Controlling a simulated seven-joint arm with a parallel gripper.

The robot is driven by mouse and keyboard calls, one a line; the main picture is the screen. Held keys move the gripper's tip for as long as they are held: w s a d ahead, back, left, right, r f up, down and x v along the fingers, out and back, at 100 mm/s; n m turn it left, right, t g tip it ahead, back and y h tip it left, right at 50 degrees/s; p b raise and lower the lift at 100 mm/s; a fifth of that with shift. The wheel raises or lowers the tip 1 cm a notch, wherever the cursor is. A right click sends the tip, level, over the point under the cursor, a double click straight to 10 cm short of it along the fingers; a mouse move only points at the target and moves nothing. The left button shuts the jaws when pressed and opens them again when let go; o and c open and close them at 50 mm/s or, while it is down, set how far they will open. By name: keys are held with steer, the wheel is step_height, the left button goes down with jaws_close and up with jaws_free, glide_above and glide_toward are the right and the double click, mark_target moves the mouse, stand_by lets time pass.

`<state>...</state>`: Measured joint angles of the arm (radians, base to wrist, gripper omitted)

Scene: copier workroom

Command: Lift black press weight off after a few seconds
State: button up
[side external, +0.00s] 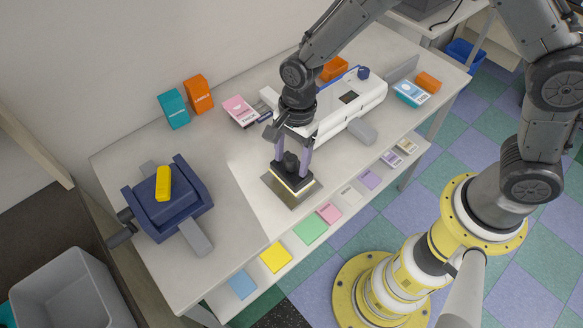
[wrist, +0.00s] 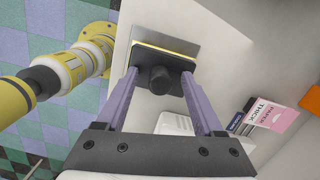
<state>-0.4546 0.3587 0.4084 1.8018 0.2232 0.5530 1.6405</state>
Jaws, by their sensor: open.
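The black press weight (side external: 291,172) stands upright on a thin cream and yellow stack on a grey metal plate (side external: 273,191), near the table's front edge. It has a square base and a round knob, and the knob shows in the wrist view (wrist: 160,80). My gripper (side external: 292,158) is open, pointing down above the weight. Its two purple fingers stand on either side of the knob, with a gap on both sides in the wrist view (wrist: 160,82). What lies under the weight's base is mostly hidden.
A navy device (side external: 188,205) with a yellow block on top stands at the left. A white machine (side external: 350,103) is behind my gripper. A pink packet (side external: 240,110) and orange box (side external: 198,95) stand at the back. Colored paper pads line the lower front shelf (side external: 240,311).

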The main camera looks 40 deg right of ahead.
jaws_close()
stand_by(0.3)
steer(key=shift+r, duration=0.1)
stand_by(1.0)
